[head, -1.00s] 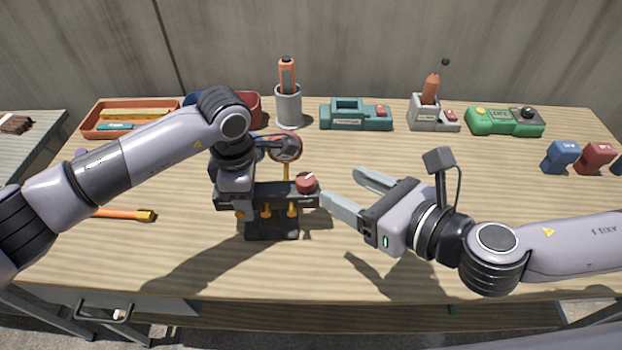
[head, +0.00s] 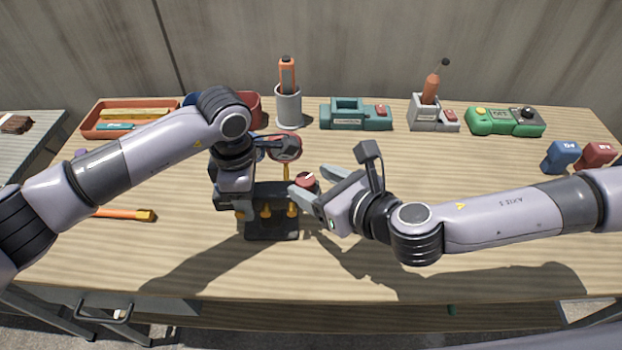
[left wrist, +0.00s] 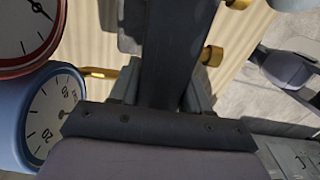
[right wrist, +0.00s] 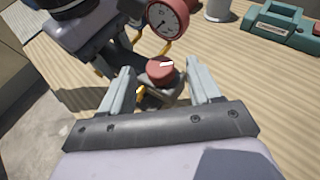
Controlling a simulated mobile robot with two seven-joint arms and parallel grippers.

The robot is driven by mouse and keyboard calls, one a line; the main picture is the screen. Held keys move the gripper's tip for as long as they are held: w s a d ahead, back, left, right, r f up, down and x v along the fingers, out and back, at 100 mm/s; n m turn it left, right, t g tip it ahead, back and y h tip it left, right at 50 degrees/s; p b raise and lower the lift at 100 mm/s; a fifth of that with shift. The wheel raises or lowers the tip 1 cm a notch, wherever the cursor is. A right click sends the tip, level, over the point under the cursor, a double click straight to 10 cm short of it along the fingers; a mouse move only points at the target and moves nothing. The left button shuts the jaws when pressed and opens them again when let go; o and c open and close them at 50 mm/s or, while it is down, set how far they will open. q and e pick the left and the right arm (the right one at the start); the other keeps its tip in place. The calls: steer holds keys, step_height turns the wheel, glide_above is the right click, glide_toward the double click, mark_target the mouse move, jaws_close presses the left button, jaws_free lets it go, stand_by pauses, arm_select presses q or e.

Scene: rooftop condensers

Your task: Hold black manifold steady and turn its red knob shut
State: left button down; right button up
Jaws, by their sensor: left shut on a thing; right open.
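The black manifold (head: 272,226) stands on the bench, with brass fittings below its bar and a blue and a red gauge (head: 285,148) behind. My left gripper (head: 236,205) is shut on the manifold's body; the bar (left wrist: 172,60) shows between its fingers in the left wrist view. The red knob (head: 306,180) with a white pointer mark is at the manifold's right end. My right gripper (head: 318,186) is open around the knob. In the right wrist view the knob (right wrist: 161,70) sits between the two fingers, with gaps on both sides.
Along the back stand an orange tray (head: 88,132), a grey cup (head: 289,108), a teal device (head: 355,118), a grey holder (head: 424,118) and a green box (head: 503,122). Blue and red blocks sit at right. An orange-handled tool (head: 135,215) lies left. The front bench is clear.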

steer(key=shift+x, duration=0.85)
steer(key=c, duration=1.1)
steer(key=shift+o, duration=0.2)
steer(key=shift+a+m+t, duration=0.1)
steer(key=shift+m+t, duration=0.2)
steer(key=m+h, duration=0.1)
steer(key=h, duration=0.1)
steer(key=m+t+h, duration=0.1)
steer(key=m+h, duration=0.1)
steer(key=m+t+h, duration=0.1)
steer(key=m+h, duration=0.1)
steer(key=shift+s+a, duration=0.2)
steer(key=shift+a, duration=0.2)
steer(key=m+h, duration=0.4)
steer(key=h, duration=0.1)
steer(key=shift+a, duration=0.2)
steer(key=shift+w+m+g+h, duration=0.1)
steer(key=shift+m+g+h, duration=0.2)
steer(key=shift+m+h, duration=1)
